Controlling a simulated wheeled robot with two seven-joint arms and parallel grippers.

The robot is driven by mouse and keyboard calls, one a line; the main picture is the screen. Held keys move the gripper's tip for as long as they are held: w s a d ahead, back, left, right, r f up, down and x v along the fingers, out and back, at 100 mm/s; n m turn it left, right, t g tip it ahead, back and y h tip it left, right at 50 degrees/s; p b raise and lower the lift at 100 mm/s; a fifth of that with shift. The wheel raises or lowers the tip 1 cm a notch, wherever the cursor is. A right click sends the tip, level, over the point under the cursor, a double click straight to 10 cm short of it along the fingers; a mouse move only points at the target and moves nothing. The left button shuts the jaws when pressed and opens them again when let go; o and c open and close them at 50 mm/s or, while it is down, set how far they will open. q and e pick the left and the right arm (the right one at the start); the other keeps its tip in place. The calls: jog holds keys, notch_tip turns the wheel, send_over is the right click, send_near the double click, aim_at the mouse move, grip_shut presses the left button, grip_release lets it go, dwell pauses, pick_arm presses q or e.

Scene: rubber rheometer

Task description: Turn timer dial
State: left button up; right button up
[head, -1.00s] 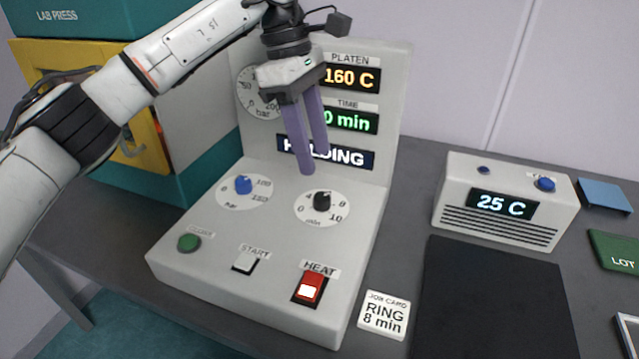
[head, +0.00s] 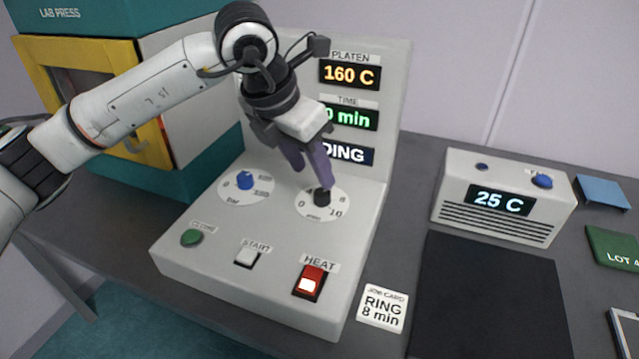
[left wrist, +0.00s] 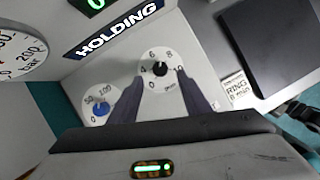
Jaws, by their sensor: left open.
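The timer dial is a black knob (head: 322,197) on a white round scale marked up to 10, on the sloped front of the grey control panel (head: 215,262). The black knob also shows in the left wrist view (left wrist: 160,69), with its scale clear around it. My left gripper (head: 312,180) is open, its purple fingers pointing down just above and behind the knob. In the left wrist view the two fingers (left wrist: 160,90) stand on either side of the dial. Contact with the knob cannot be told. The time display (head: 347,117) reads 0 min, its left part hidden.
A blue knob (head: 245,180) sits left of the timer dial. A green button (head: 192,237), START button (head: 247,257) and lit red HEAT switch (head: 311,281) lie in front. A job card (head: 383,308) reads RING 8 min. A 25 C unit (head: 505,198) stands right.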

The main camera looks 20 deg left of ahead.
aim_at(322, 192)
pick_arm(q)
jog(key=x, duration=0.6)
jog(key=shift+d+f+p, duration=0.1)
jog(key=shift+f+p, duration=0.15)
jog(key=shift+p, duration=0.05)
jog(key=shift+c, duration=0.2)
